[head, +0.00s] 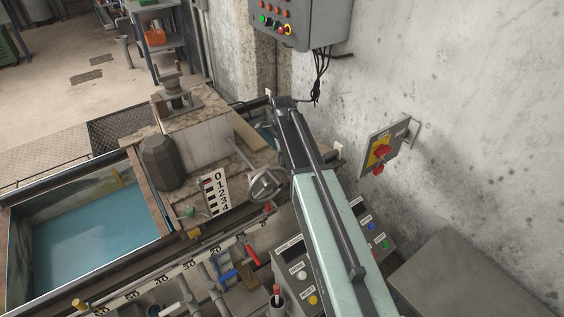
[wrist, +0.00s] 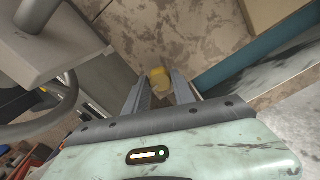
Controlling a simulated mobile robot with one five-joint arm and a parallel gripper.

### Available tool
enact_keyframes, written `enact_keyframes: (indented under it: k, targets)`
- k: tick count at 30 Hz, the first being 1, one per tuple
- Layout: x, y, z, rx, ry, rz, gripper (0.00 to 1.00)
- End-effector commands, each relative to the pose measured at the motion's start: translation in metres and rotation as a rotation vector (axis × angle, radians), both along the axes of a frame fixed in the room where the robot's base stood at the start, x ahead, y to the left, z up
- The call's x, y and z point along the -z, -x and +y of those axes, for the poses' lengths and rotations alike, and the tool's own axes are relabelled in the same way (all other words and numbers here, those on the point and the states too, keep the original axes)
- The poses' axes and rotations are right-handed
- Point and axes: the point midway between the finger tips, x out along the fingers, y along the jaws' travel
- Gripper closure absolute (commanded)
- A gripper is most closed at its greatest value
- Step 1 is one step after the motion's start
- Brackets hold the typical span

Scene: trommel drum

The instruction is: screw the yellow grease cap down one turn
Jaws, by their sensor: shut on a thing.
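The yellow grease cap (wrist: 160,78) shows in the wrist view between the two fingers of my gripper (wrist: 160,88). The gripper is shut on it, and only its upper part shows past the fingers. What the cap is screwed onto is hidden. In the head view my pale green arm reaches from the lower right toward the machine, and its dark end (head: 285,104) hides the cap and the fingers.
A handwheel (head: 266,184) stands just left of my arm, and it is near the gripper in the wrist view (wrist: 60,105). A water tank (head: 90,225) lies at left. A wall switch (head: 384,151) and button panel (head: 376,228) are on the right.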

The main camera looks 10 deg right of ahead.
Motion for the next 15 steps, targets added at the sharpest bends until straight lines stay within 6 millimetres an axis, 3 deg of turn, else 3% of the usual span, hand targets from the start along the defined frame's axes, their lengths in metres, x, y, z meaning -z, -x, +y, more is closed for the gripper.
enact_keyframes:
  k: [1, 2, 3, 15]
  targets:
    - [0.0004, 0.0021, -0.0005, 0.000, 0.001, 0.006, 1.00]
    - [0.0004, 0.0022, -0.0005, 0.000, 0.001, 0.006, 0.61]
    - [0.0004, 0.0021, -0.0005, 0.000, 0.001, 0.006, 0.50]
    - [-0.0043, 0.0007, -0.0003, -0.001, 0.000, 0.002, 0.48]
